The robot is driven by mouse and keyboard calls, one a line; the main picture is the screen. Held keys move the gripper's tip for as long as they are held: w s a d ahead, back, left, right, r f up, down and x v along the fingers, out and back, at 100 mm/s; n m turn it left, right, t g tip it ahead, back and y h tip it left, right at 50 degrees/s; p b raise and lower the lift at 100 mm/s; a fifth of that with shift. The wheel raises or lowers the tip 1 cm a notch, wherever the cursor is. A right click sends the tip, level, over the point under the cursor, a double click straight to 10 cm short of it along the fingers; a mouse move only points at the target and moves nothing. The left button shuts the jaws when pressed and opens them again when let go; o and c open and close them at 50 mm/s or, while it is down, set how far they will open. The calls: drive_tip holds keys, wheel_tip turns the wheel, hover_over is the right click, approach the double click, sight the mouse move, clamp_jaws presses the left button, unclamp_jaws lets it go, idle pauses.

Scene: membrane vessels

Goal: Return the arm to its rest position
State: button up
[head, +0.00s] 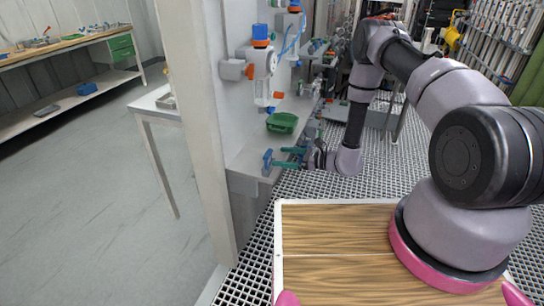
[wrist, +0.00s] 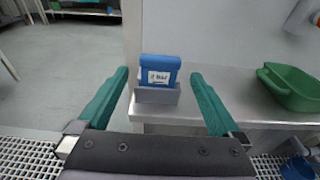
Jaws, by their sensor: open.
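My gripper (wrist: 158,102) is open in the wrist view, with teal fingers spread wide and nothing between them. Ahead of the fingers, a blue block with a white label (wrist: 160,72) sits in a grey holder (wrist: 157,95) at the edge of a pale shelf. In the head view my gripper (head: 274,158) is at the shelf's near end, with the blue block (head: 267,159) just left of its fingertips. My arm reaches out from the right, over the grated floor. The fingers look apart from the block.
A green basin (head: 282,123) lies on the shelf (head: 255,150); it also shows in the wrist view (wrist: 291,87). White vessels with blue and orange fittings (head: 262,62) hang on the wall above. A white post (head: 206,130) stands left of the shelf. Grated floor (head: 375,180) lies open beside it.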

drive_tip(key=shift+s+d+r, duration=0.15)
drive_tip(key=shift+s+d, duration=0.15)
drive_tip(key=shift+d, duration=0.35)
drive_tip(key=s+d+r+n+g+h, duration=0.15)
drive_tip(key=r+n, duration=0.25)
drive_tip(key=r, duration=0.7)
drive_tip(key=s+r+n+g, duration=0.2)
drive_tip(key=r+n+g, duration=0.15)
drive_tip(key=r, duration=0.65)
drive_tip(key=s+d+r+n+g+h, duration=0.15)
drive_tip(key=r+n, duration=0.25)
drive_tip(key=r, duration=0.7)
drive_tip(key=s+d+r+n+t+h, duration=0.6)
drive_tip(key=s+d+r+t+h, duration=0.2)
drive_tip(key=s+d+r, duration=0.8)
drive_tip(key=s+r+h, duration=0.2)
drive_tip(key=s+r, duration=0.1)
drive_tip(key=shift+s+d+r, duration=0.15)
drive_tip(key=shift+d+r, duration=0.2)
drive_tip(key=shift+d, duration=0.05)
